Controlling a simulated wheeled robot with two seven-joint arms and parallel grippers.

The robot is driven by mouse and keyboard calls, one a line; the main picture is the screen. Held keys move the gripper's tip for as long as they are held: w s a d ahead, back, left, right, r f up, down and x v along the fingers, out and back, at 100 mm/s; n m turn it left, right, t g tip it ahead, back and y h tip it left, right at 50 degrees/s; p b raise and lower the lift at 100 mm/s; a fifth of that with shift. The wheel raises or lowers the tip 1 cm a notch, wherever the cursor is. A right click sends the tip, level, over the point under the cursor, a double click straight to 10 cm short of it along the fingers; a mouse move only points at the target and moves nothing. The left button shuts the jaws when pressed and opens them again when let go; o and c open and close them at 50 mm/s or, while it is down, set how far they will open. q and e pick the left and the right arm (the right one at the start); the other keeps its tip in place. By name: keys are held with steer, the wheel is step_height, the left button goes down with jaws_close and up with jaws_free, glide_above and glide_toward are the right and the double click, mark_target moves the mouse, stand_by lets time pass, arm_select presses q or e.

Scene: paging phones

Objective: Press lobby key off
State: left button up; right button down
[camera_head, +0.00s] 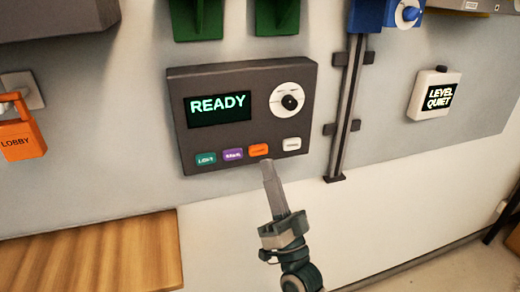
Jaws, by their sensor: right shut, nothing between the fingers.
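A dark panel (222,80) on the wall has a display (219,108) reading READY and a round white dial (287,100). Along its lower edge are a teal key (205,159), a purple key (232,154), an orange key (258,150) and a white key (291,144). The key labels are too small to read surely. An orange tag (21,140) reading LOBBY hangs at the left. My right gripper (267,166) is shut and empty, its tip just below the orange key; I cannot tell whether it touches the panel. My left gripper is out of view.
A wooden surface (95,262) lies at the lower left. A vertical rail (347,110) with a blue fixture (372,14) stands right of the panel. Further right, a small box (436,95) reads LEVEL QUIET. Two green brackets (196,20) (277,17) sit above. The wall below the panel is bare.

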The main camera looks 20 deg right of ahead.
steer(key=s, duration=0.2)
steer(key=shift+s, duration=0.3)
stand_by(0.5)
